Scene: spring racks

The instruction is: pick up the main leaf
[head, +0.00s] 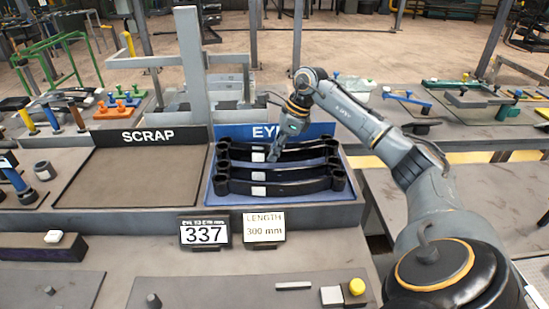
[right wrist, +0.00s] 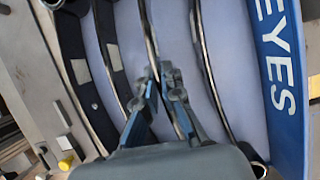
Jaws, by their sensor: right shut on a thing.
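Several black curved leaves with round eyes at their ends lie side by side in the blue EYES tray (head: 208,200). The nearest leaf (head: 290,187) carries a white label. My right gripper (head: 273,156) reaches down into the tray from behind. In the right wrist view its fingers (right wrist: 163,84) are closed on a thin dark leaf (right wrist: 150,38), the third from the left there. The held leaf is still among the others, and I cannot tell whether it is clear of the tray floor. My left gripper is not in view.
The SCRAP tray (head: 125,182) to the left is empty. Signs reading 337 (head: 204,234) and LENGTH 300 mm (head: 264,228) stand in front of the trays. A yellow button (head: 357,286) is on the near bench. A grey upright post (head: 190,60) stands behind the trays.

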